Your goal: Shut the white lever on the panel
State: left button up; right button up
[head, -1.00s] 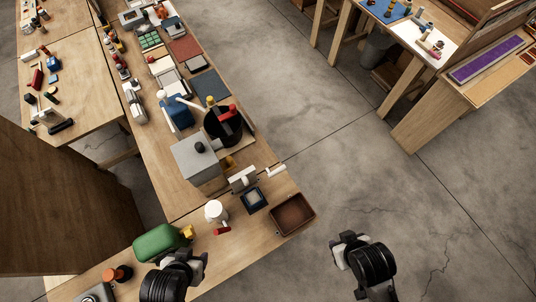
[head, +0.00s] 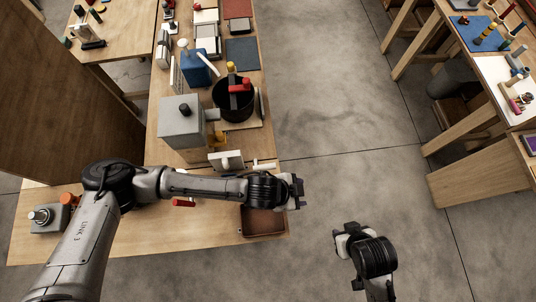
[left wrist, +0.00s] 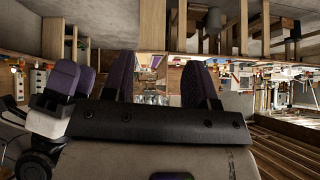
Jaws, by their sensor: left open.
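In the head view a small white panel (head: 228,160) stands on the wooden bench, just in front of the grey box. A white lever (head: 264,167) sticks out at its right side, partly hidden behind my left arm. My left gripper (head: 299,192) is beyond the bench's right edge, to the right of and nearer than the lever, touching nothing. Its two dark fingers stand apart and empty in the left wrist view (left wrist: 158,88). My right gripper (head: 347,232) hangs over the floor, farther right and nearer; its jaw opening is unclear.
A brown tray (head: 262,221) lies on the bench below my left forearm. The grey box (head: 181,122), a black pot (head: 235,101) and a blue container (head: 198,70) stand behind the panel.

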pick_arm(q)
jog(key=w+a+f+y+b, duration=0.1)
jog(key=w+a+f+y, duration=0.1)
jog(key=w+a+f, duration=0.3)
jog(key=t+y+b, duration=0.1)
send_near(268, 166)
jog(key=x, duration=0.8)
jog(key=shift+d+f, duration=0.1)
jog(key=shift+d, duration=0.05)
jog(key=shift+b+x, duration=0.3)
jog(key=shift+x, duration=0.45)
jog(key=shift+c, duration=0.5)
grip_shut()
